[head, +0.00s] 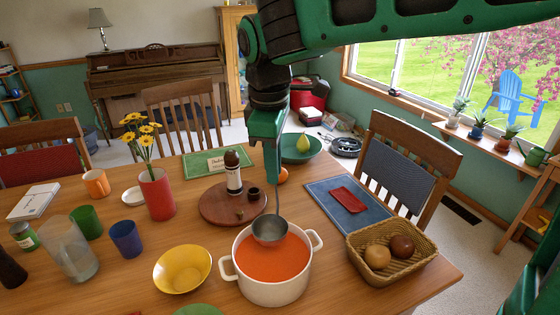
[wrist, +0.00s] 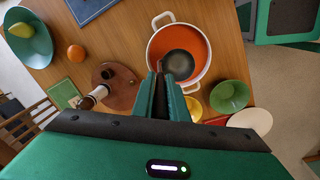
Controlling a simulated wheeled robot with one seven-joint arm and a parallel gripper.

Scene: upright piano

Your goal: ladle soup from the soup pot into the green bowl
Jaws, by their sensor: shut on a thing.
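The white soup pot (head: 233,275) with two handles holds orange soup (head: 275,262) at the table's front middle; the pot also shows in the wrist view (wrist: 154,37). My gripper (head: 267,146) points down behind the pot, shut on the ladle's handle; it also shows in the wrist view (wrist: 172,88). The grey ladle (head: 270,230) hangs with its bowl over the back of the pot; whether it touches the soup I cannot tell. The ladle's bowl shows dark in the wrist view (wrist: 180,64). A green bowl (head: 198,311) is cut off at the head view's bottom edge, and appears whole and empty in the wrist view (wrist: 228,97).
A yellow bowl (head: 182,269) stands left of the pot, a bread basket (head: 392,272) right. Behind are a round board (head: 213,204) with a bottle (head: 233,172), a red vase (head: 157,194) and a teal bowl (head: 299,150) with a pear. A white plate (wrist: 250,121) lies beside the green bowl.

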